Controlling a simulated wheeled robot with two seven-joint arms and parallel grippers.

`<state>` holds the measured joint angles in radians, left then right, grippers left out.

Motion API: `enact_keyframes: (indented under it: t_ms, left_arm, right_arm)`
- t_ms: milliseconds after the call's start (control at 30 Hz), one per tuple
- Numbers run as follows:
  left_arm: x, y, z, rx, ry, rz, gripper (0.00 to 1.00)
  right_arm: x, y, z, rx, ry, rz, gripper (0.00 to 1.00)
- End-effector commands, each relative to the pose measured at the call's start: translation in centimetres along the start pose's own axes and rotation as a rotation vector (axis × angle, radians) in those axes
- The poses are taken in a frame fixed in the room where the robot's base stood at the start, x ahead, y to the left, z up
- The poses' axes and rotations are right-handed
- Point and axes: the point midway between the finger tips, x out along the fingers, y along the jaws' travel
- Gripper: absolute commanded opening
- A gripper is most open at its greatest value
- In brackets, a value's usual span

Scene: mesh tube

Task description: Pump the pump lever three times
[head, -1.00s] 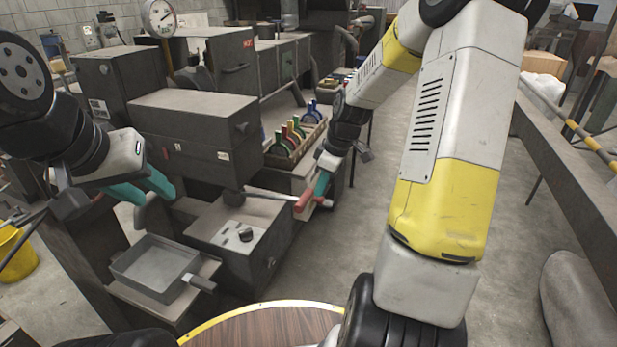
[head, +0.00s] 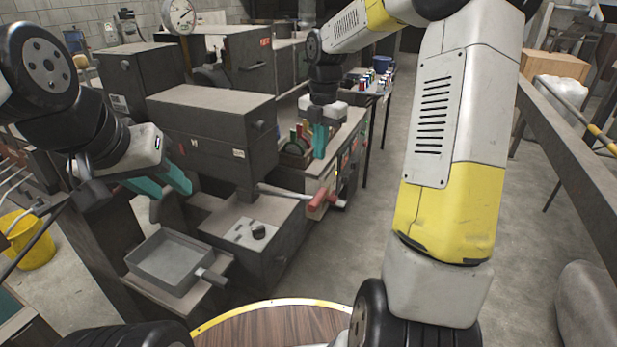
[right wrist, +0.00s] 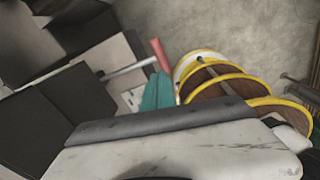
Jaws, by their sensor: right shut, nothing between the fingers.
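The pump lever is a thin grey rod with a red handle (head: 320,199), sticking out to the right of the grey pump housing (head: 250,235). It lies close to level in the head view. The red handle also shows in the right wrist view (right wrist: 159,53), just beyond the fingertips. My right gripper (head: 319,156) has teal fingers pointing down, shut and empty, above the handle and apart from it. The teal fingers also show in the right wrist view (right wrist: 158,78). My left gripper (head: 182,184) is at the left, open and empty, away from the lever.
A large grey box (head: 212,145) stands behind the lever's base. A shallow grey tray (head: 168,263) is at the front left. The floor right of the machines is clear. A yellow bucket (head: 27,240) stands far left.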

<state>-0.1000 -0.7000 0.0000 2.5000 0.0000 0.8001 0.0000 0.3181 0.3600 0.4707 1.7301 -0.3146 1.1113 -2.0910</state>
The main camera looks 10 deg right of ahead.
Motion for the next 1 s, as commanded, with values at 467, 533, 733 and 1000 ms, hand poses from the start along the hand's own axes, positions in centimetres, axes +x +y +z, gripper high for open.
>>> enact_keyframes:
  t_ms: [467,533,733,1000]
  left_arm:
    - [0.0,0.0,0.0,0.000,0.000,0.000,0.36]
    - [0.0,0.0,0.0,0.000,0.000,0.000,0.36]
    - [0.0,0.0,0.0,0.000,0.000,0.000,0.36]
    - [0.0,0.0,0.0,0.000,0.000,0.000,0.36]
  right_arm:
    - [-1.8,0.4,-0.1,-0.191,-0.016,-0.040,0.00]
    - [-1.8,0.4,-0.1,-0.190,-0.016,-0.040,0.00]
    - [-0.3,0.3,-0.1,-0.189,-0.014,-0.041,0.00]
    - [5.2,0.1,-0.1,-0.189,-0.012,-0.042,0.00]
